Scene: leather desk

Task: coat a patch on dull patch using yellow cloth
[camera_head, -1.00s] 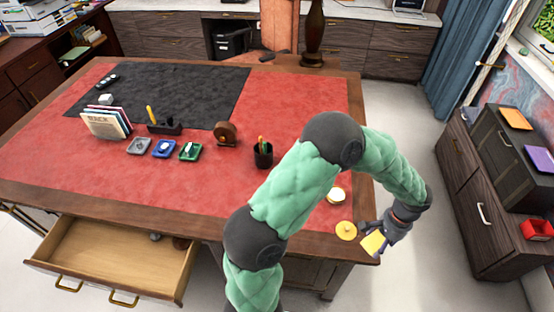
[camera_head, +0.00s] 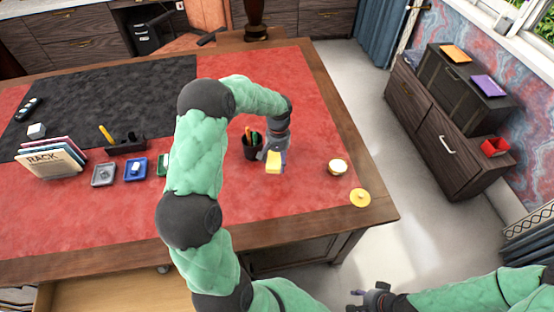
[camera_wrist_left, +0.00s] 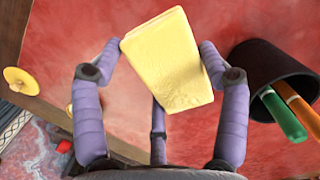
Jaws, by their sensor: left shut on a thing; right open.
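My left gripper (camera_head: 275,150) is shut on a yellow cloth (camera_head: 273,164), above the red leather top (camera_head: 310,100) of the desk. In the left wrist view the cloth (camera_wrist_left: 168,60) is a pale yellow block between the purple fingers. An open round tin (camera_head: 338,167) with pale contents stands right of this gripper. Its yellow lid (camera_head: 360,197) lies by the desk's front right corner and shows in the left wrist view (camera_wrist_left: 20,80). My right gripper (camera_head: 372,298) is open and empty, low in front of the desk. I cannot make out the dull patch.
A dark pen cup (camera_head: 252,152) stands close to the left gripper, also in the left wrist view (camera_wrist_left: 262,66). Small trays (camera_head: 104,174), a book rack (camera_head: 52,158) and a pen stand (camera_head: 126,144) are further left. An open drawer (camera_head: 110,296) juts out in front.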

